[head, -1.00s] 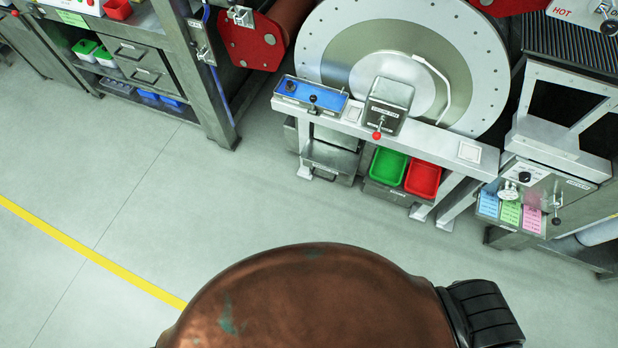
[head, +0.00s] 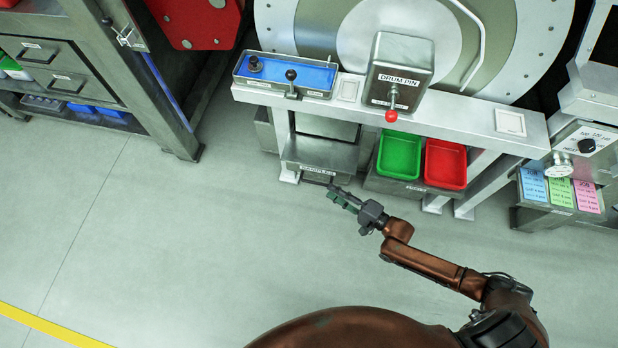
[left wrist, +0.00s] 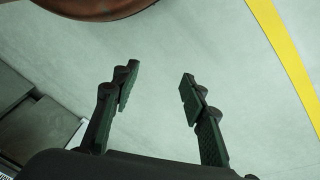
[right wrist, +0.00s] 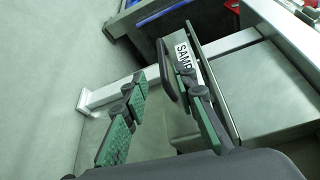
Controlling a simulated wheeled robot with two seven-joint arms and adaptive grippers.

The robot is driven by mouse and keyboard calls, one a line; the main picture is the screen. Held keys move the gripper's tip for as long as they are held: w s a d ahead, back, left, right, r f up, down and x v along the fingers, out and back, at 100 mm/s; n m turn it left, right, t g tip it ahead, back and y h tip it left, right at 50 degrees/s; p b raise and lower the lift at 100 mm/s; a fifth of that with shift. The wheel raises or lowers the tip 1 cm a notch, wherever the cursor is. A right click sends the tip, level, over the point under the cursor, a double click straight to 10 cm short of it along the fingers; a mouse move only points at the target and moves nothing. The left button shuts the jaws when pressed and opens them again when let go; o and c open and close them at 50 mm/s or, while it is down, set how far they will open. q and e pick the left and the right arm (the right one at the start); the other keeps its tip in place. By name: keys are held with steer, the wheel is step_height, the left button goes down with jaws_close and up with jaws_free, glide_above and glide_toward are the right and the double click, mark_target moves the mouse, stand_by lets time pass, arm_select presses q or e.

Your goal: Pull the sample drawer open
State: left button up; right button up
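The sample drawer (head: 305,168) is the labelled metal front low under the drum bench, left of the green bin. It looks shut. Its label also shows in the right wrist view (right wrist: 184,56). Its dark bar handle (right wrist: 168,72) stands out from the front. My right gripper (head: 340,195) is at the drawer front; in the right wrist view its fingers (right wrist: 160,80) are apart, with the handle between them, closer to the right finger. Contact cannot be told. My left gripper (left wrist: 156,84) is open and empty above the floor, outside the head view.
A green bin (head: 399,156) and a red bin (head: 445,164) sit right of the drawer. The bench (head: 455,126) above carries a blue panel (head: 315,76) and the drum pin box (head: 400,70). A bench leg stands by the drawer's left. The floor in front is clear.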

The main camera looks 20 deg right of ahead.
mark_target(316, 182)
steer(key=b+x, duration=0.2)
steer(key=x, duration=0.4)
steer(key=shift+w+a, duration=0.15)
steer(key=shift+a, duration=0.2)
arm_select(q)
steer(key=w+d+f+t, duration=0.2)
steer(key=w+d+f, duration=0.1)
steer(key=w+f, duration=0.1)
steer(key=shift+h+b, duration=0.35)
steer(key=shift+h, duration=0.05)
arm_select(e)
steer(key=shift+w+a+r, duration=0.15)
steer(key=shift+w+a, duration=0.2)
steer(key=shift+w, duration=0.3)
arm_select(q)
steer(key=shift+d, duration=0.1)
arm_select(e)
steer(key=shift+c, duration=0.3)
jaws_close()
